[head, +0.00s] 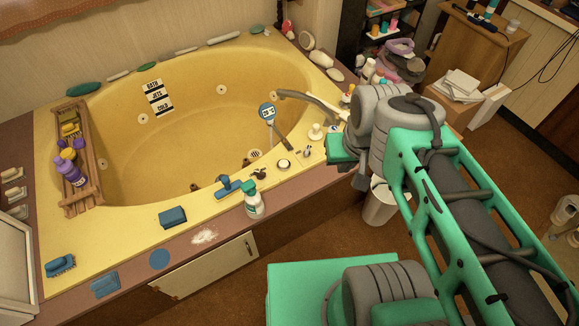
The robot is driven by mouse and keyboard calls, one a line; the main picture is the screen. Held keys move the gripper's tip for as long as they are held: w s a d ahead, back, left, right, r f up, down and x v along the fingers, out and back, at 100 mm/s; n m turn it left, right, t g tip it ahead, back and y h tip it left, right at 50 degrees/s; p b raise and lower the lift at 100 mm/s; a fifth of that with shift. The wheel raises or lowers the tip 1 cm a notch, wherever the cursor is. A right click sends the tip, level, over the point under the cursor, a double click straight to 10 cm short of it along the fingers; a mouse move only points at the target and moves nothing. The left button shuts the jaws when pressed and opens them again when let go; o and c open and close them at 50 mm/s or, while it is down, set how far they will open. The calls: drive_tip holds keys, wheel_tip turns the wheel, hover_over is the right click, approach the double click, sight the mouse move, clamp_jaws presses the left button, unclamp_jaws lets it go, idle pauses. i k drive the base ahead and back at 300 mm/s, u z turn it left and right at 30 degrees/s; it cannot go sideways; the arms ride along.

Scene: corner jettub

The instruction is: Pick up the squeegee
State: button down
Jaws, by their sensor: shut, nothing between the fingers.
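The likely squeegee is a small blue T-shaped tool (228,187) lying on the front rim of the yellow corner tub (200,215). It is just left of a white and green spray bottle (254,203). My arm comes in from the lower right and reaches up to the right of the tub. The fingers of my gripper do not show; the end of the arm is hidden by its own links. The arm parts in view are apart from the blue tool, well to its right.
A blue box-like item (172,217) and a blue brush (60,265) lie on the front rim. A wooden caddy (88,182) with bottles spans the left side. A tap (312,102) and small items stand on the right rim. A white bin (380,204) stands on the floor.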

sight(229, 189)
drive_tip(key=z, duration=1.1)
drive_tip(key=i, duration=0.4)
drive_tip(key=u, duration=2.45)
